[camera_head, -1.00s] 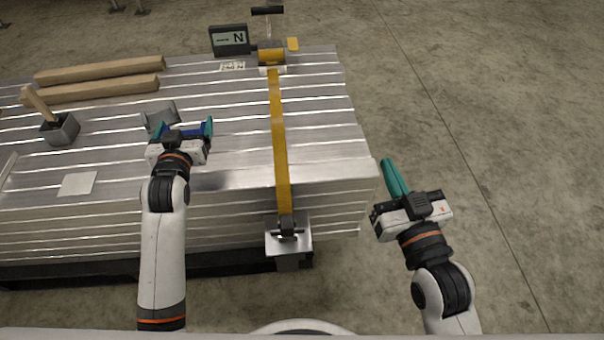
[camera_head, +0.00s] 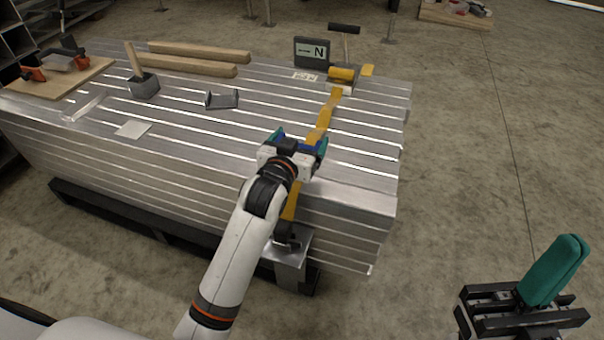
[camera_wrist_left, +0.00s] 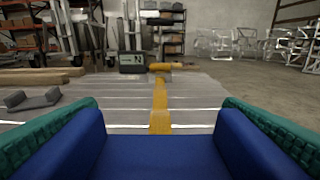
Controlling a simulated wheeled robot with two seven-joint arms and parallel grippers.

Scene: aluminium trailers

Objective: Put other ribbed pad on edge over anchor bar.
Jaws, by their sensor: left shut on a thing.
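My left gripper (camera_head: 299,143) is shut on a blue pad (camera_wrist_left: 155,158), which spans between its teal fingers in the left wrist view. Its ribs cannot be made out. The gripper is above the near part of the metal stack (camera_head: 350,192), over the yellow strap (camera_head: 318,128). The strap runs to a dark fitting on a metal bracket (camera_head: 290,250) below the near edge. The gripper and arm hide part of the strap and edge. A grey channel-shaped piece (camera_head: 222,99) lies on the stack, also in the left wrist view (camera_wrist_left: 32,99). My right gripper (camera_head: 556,270) is shut and empty, right of the stack.

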